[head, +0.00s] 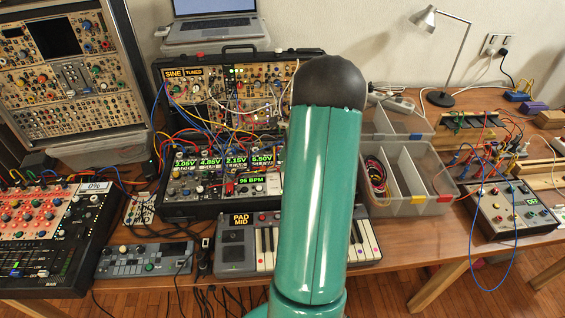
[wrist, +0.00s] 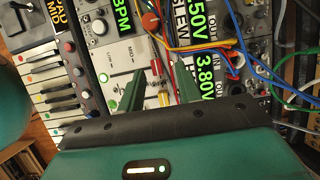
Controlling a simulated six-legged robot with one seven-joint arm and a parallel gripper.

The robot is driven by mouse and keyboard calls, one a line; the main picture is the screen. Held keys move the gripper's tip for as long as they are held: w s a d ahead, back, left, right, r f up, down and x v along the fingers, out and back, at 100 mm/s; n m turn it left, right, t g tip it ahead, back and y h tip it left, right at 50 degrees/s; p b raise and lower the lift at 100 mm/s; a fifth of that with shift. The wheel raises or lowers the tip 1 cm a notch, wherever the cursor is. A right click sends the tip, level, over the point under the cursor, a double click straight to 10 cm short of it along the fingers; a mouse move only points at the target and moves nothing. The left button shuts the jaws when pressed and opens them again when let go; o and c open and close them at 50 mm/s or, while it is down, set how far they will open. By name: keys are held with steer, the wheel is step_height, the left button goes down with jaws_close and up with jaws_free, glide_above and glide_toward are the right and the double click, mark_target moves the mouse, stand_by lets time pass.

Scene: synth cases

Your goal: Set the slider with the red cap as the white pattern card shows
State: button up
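My gripper (wrist: 158,72) is open in the wrist view, its two dark green fingers reaching over a pale module panel (wrist: 122,55). A small red piece (wrist: 163,98) with a pale and yellow stem shows between the fingers. It may be the red slider cap, but I cannot tell for sure. The fingers stand apart on either side of it, and I see no contact. In the head view my green arm covers the gripper and the part of the rack (head: 190,207) under it. I cannot make out a white pattern card in either view.
Patch cables (wrist: 215,45) cross the panels beside the right finger. A small keyboard (head: 236,252) stands in front of the rack. A grey compartment bin (head: 405,205) is to its right, with a grey box with knobs (head: 515,212) beyond. A mixer (head: 45,235) stands at left.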

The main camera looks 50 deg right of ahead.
steer(key=v, duration=1.2)
steer(key=w+a+r+n+h, duration=0.15)
steer(key=a+r+n, duration=0.25)
steer(key=a, duration=0.5)
steer(key=w+a+r+n, duration=0.3)
steer(key=a+r+n, duration=0.15)
steer(key=a, duration=0.45)
steer(key=w+a+r+n+h, duration=0.1)
steer(key=w+a+r+n, duration=0.15)
steer(key=a+n, duration=0.45)
steer(key=s+a+n+t, duration=0.1)
steer(key=s+a+n, duration=0.4)
steer(key=a, duration=0.6)
steer(key=s+a+n+t, duration=0.1)
steer(key=s+a+n, duration=0.5)
steer(key=a, duration=0.5)
steer(key=shift+s+r+n, duration=0.25)
steer(key=shift+r+n, duration=0.05)
steer(key=shift+n, duration=0.35)
